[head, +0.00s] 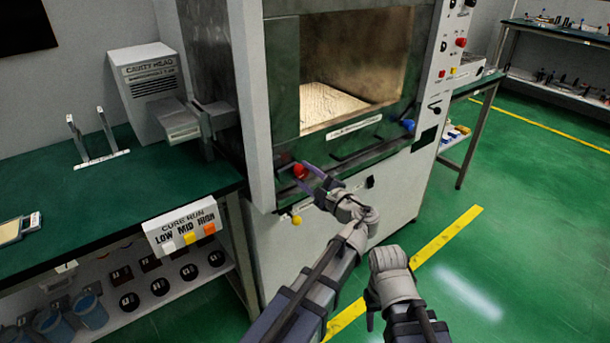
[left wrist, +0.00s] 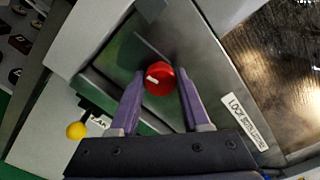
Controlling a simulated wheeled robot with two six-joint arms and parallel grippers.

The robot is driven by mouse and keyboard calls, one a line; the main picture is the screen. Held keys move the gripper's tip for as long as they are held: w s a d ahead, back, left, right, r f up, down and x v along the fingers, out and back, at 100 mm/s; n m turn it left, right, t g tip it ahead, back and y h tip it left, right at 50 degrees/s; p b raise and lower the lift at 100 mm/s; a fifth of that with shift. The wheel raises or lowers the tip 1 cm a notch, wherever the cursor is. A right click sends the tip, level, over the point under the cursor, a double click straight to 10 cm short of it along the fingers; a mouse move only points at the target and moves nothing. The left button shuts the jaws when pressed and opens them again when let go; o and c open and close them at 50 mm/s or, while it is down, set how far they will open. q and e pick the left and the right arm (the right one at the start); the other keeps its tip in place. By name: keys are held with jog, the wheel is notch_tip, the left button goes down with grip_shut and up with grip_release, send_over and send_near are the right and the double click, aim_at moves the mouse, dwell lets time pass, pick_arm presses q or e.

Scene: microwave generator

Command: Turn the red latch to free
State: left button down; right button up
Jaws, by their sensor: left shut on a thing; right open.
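The red latch (head: 299,171) is a round red knob low on the front of the microwave generator, below the chamber window at its left. In the left wrist view the latch (left wrist: 159,79) sits between the two purple fingers, and a white mark on its face points left. My left gripper (head: 307,178) is shut on it; its fingers also show in the left wrist view (left wrist: 161,90). My right gripper (head: 388,280) is at the lower middle of the head view, away from the machine, open with nothing seen in it; its fingertips are mostly hidden.
A yellow knob (head: 296,220) is below the latch. A blue knob (head: 408,126) is at the right under the window. A green bench (head: 60,190) with a CURE RUN button box (head: 185,228) stands to the left.

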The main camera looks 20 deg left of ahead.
pick_arm(q)
jog(key=n, duration=0.4)
jog(key=shift+n, duration=0.3)
jog(key=shift+f+n, duration=0.1)
jog(key=shift+n, duration=2.1)
jog(key=shift+c, duration=1.8)
grip_release()
jog(key=shift+s, duration=0.1)
